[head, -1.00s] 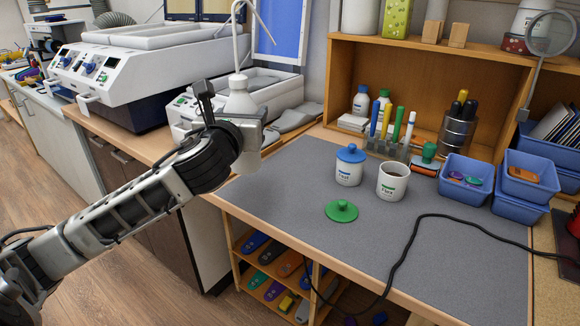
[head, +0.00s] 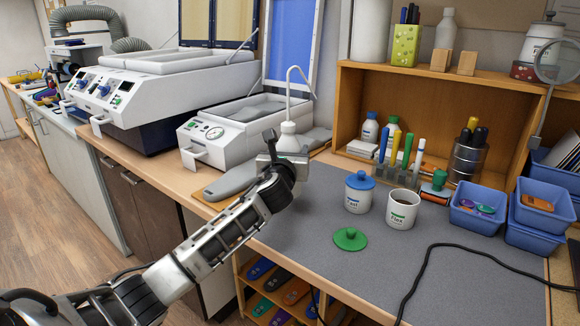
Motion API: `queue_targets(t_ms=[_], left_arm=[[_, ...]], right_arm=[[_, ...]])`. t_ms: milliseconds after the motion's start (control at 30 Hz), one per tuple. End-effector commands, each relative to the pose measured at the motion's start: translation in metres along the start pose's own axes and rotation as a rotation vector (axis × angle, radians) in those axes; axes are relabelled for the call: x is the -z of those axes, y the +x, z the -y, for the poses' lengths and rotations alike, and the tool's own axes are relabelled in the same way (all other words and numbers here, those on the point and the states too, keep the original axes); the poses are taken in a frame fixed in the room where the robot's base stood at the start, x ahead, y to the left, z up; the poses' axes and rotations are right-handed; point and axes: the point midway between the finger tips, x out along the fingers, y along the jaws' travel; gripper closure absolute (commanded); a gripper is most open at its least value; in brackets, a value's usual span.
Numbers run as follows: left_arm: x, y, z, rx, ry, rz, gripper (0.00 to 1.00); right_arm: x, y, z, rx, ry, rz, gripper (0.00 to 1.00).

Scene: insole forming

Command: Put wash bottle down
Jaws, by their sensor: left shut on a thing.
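The wash bottle (head: 289,138) is white with a long bent spout tube and stands upright. My left gripper (head: 284,158) is shut on its lower body, which the gripper partly hides. The bottle is over the back left part of the grey mat (head: 310,230), by the small vacuum machine. I cannot tell whether its base touches the surface. My right gripper is not in view.
A white jar with a blue lid (head: 359,192) and an open jar marked Flex (head: 402,208) stand to the right. A green lid (head: 350,239) lies before them. Blue bins (head: 478,218) and a black cable (head: 440,250) are further right. The small vacuum machine (head: 235,130) stands behind left.

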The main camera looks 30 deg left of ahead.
Motion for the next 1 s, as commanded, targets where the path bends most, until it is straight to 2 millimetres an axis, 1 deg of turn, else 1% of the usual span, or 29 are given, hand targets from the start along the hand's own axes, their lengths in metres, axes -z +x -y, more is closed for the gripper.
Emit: queue_targets(t_ms=[67,200,267,667,700,767,1000], left_arm=[[0.006,0.005,0.003,0.000,-0.002,0.002,0.87],[0.027,0.004,0.003,0.001,-0.001,0.001,0.87],[0.032,0.004,0.003,0.000,-0.002,0.001,0.87],[0.036,0.004,0.002,0.000,0.000,0.003,0.87],[0.039,0.004,0.002,0.000,0.001,-0.001,0.36],[0.038,0.004,0.002,0.000,0.001,-0.002,0.20],[0.038,0.004,0.002,0.000,0.001,-0.001,0.20]], right_arm=[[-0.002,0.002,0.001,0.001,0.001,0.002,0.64],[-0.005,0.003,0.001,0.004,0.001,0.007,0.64],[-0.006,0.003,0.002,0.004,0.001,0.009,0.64],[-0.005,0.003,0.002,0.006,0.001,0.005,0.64],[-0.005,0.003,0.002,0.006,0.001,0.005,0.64],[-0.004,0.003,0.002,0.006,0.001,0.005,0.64],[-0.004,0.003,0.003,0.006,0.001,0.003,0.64]])
